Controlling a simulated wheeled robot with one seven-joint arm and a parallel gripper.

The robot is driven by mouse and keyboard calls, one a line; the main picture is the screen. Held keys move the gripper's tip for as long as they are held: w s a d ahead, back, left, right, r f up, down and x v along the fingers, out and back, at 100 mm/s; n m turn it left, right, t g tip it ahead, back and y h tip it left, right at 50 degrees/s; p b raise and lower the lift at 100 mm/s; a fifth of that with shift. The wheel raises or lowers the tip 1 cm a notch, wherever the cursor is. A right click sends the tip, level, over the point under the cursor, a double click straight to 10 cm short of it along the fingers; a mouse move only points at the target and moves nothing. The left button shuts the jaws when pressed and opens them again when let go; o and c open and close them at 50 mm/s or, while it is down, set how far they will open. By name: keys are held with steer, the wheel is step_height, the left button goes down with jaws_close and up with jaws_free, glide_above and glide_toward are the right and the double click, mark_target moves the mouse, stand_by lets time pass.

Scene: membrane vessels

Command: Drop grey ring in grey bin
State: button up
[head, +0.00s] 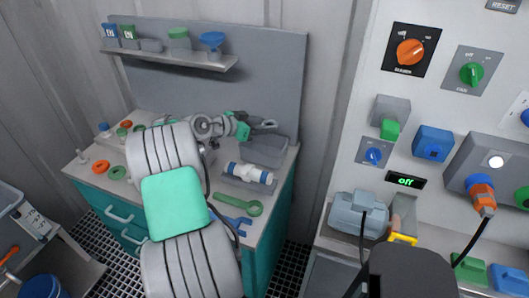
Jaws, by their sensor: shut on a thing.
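My arm reaches from the bottom of the head view over the workbench. My gripper (264,125) is at its far end, near the back right of the bench. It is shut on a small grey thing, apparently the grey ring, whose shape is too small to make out. A grey bin (264,151) is on the bench just below the gripper in the picture. I cannot tell the height of the gripper above it. A smaller grey container (151,45) stands on the shelf.
The shelf (190,60) also holds blue and green containers. Orange (100,167) and green rings (117,173) lie at the bench's left. A white-and-blue cylinder (250,174), a green wrench (238,204) and a blue wrench (231,222) lie at the front right. A control panel stands at right.

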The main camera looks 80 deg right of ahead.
step_height(320, 180, down, 2)
steer(key=shift+f, duration=0.15)
steer(key=o, duration=1.4)
steer(key=shift+w, duration=0.1)
steer(key=b+v, duration=0.2)
steer(key=v, duration=0.5)
steer(key=shift+w+a, duration=0.2)
steer(key=shift+a, duration=0.1)
